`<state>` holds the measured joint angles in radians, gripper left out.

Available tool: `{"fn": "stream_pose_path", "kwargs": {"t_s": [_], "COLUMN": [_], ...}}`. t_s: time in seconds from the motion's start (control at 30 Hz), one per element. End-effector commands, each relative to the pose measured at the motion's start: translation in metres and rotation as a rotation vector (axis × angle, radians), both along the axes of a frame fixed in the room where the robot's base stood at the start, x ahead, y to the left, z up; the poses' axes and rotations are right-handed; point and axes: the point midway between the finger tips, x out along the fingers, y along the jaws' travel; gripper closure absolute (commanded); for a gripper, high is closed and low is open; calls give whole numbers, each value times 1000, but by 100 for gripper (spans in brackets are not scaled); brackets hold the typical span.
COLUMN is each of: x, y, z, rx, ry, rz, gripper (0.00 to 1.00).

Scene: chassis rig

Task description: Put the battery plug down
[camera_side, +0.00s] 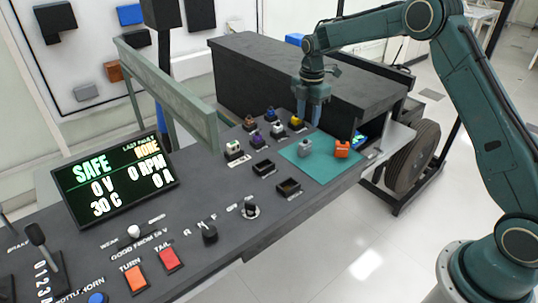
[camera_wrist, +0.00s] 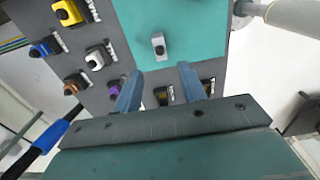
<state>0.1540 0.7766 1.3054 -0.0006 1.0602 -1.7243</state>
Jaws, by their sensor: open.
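A grey plug (camera_side: 304,148) stands on the teal mat (camera_side: 318,168). It also shows in the wrist view (camera_wrist: 158,45), ahead of my fingertips and apart from them. An orange plug (camera_side: 342,149) sits to its right on the same mat, and it is outside the wrist view. The frames do not show which of these is the battery plug. My gripper (camera_side: 313,121) is above the panel, behind the mat in the side view. Its two blue fingers are spread in the wrist view (camera_wrist: 160,80), with nothing between them.
Several coloured plugs, among them a yellow one (camera_side: 296,121) and a purple one (camera_side: 256,140), stand left of the mat. Two dark, empty-looking sockets (camera_side: 264,167) (camera_side: 288,188) lie beside it. A black box (camera_side: 262,75) rises behind. A lit display (camera_side: 115,178) stands left.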

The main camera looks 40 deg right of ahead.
Motion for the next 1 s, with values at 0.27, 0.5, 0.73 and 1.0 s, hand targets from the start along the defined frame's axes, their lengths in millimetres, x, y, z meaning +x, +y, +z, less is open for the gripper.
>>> {"fn": "stream_pose_path", "kwargs": {"t_s": [0.27,0.5,0.73,1.0], "x": [0,0,0,-1], "y": [0,0,0,0], "z": [29,33,33,35], "rx": [0,0,0,0], "ry": [-2,-1,-1,-3], "rz": [0,0,0,-5], "gripper": [59,59,59,59]}}
